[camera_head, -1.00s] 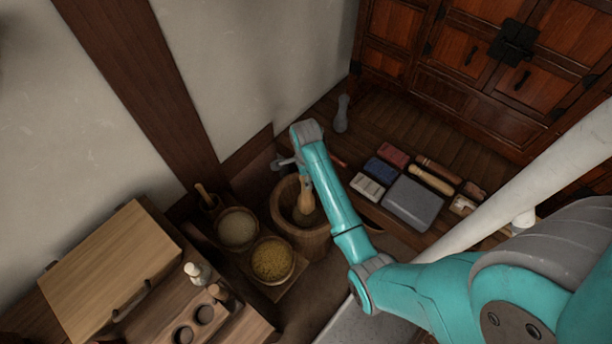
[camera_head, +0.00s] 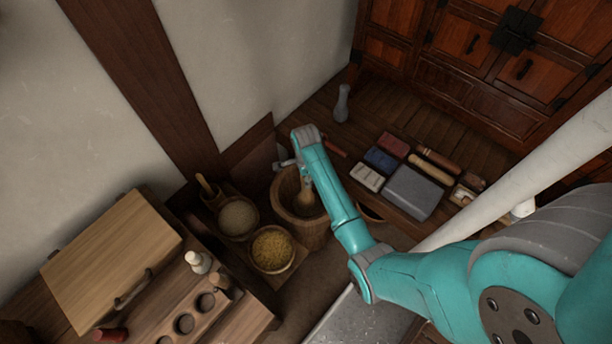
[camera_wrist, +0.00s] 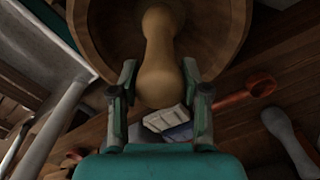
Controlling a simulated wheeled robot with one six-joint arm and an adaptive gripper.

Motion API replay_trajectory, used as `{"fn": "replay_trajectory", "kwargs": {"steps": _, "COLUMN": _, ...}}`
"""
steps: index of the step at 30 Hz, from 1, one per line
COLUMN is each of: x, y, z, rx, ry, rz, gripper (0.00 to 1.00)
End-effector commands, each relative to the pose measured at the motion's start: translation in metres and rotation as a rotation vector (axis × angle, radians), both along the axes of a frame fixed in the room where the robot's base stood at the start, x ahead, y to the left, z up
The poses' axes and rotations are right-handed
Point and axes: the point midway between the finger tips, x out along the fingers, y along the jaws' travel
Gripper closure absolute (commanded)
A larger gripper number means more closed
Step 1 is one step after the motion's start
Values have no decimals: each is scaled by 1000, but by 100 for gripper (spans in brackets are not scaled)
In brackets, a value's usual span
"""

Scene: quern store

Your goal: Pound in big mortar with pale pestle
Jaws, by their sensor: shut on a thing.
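The big mortar (camera_head: 317,232) is a deep brown wooden vessel standing in the middle of the head view. Its rim and inner wall also show at the top of the wrist view (camera_wrist: 226,40). The pale pestle (camera_wrist: 160,45) has a rounded grip end and a narrower waist. It lies between the two fingers of my gripper (camera_wrist: 159,92), which is shut on it. In the head view the pestle (camera_head: 305,197) stands inside the mortar, partly covered by my arm. Its lower end is hidden, so I cannot tell whether it touches the bottom.
A grey pestle-shaped piece (camera_head: 342,104) stands behind the mortar. Bowls of pale grain (camera_head: 238,218) and yellow grain (camera_head: 272,249) sit close on the left. A grey block (camera_head: 412,193) and several small boxes lie right. A wooden box (camera_head: 110,262) is at left.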

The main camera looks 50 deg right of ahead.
Motion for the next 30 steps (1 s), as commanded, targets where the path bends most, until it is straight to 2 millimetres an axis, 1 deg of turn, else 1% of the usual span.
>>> {"fn": "replay_trajectory", "kwargs": {"steps": 2, "x": 1, "y": -1, "z": 5, "rx": -2, "ry": -3, "rz": 0, "gripper": 100}}
{"fn": "replay_trajectory", "kwargs": {"steps": 4, "x": 1, "y": -1, "z": 13, "rx": -2, "ry": -3, "rz": 0, "gripper": 100}}
{"fn": "replay_trajectory", "kwargs": {"steps": 12, "x": 1, "y": -1, "z": 64, "rx": -3, "ry": -4, "rz": 0, "gripper": 100}}
{"fn": "replay_trajectory", "kwargs": {"steps": 15, "x": 1, "y": 0, "z": 76, "rx": -2, "ry": -3, "rz": 0, "gripper": 100}}
{"fn": "replay_trajectory", "kwargs": {"steps": 19, "x": 0, "y": 0, "z": 82, "rx": -1, "ry": -1, "rz": 0, "gripper": 100}}
{"fn": "replay_trajectory", "kwargs": {"steps": 26, "x": 0, "y": 0, "z": 81, "rx": -1, "ry": -1, "rz": 0, "gripper": 100}}
{"fn": "replay_trajectory", "kwargs": {"steps": 28, "x": 0, "y": 0, "z": 77, "rx": 0, "ry": 0, "rz": 0, "gripper": 100}}
{"fn": "replay_trajectory", "kwargs": {"steps": 30, "x": 0, "y": 0, "z": 68, "rx": 1, "ry": 2, "rz": 0, "gripper": 100}}
